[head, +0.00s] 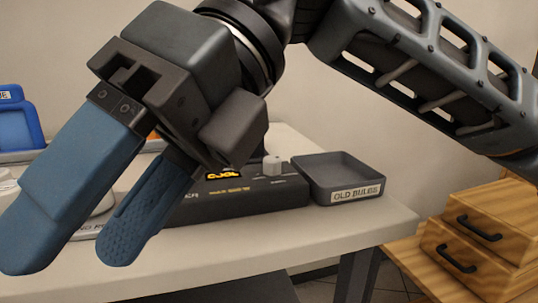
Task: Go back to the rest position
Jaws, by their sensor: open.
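My gripper (75,245) is raised close to the camera at the left, in front of the table. Its two blue fingers point down and to the left with a clear gap between them, and nothing is held. My arm reaches in from the upper right and hides much of the table's back left.
A pale table (250,250) carries a dark box with a lit "COOL" display (222,175) and a grey tray labelled "OLD BULBS" (356,196), which looks empty. A blue bin (32,128) stands at the left. A wooden drawer unit (500,205) is at the right.

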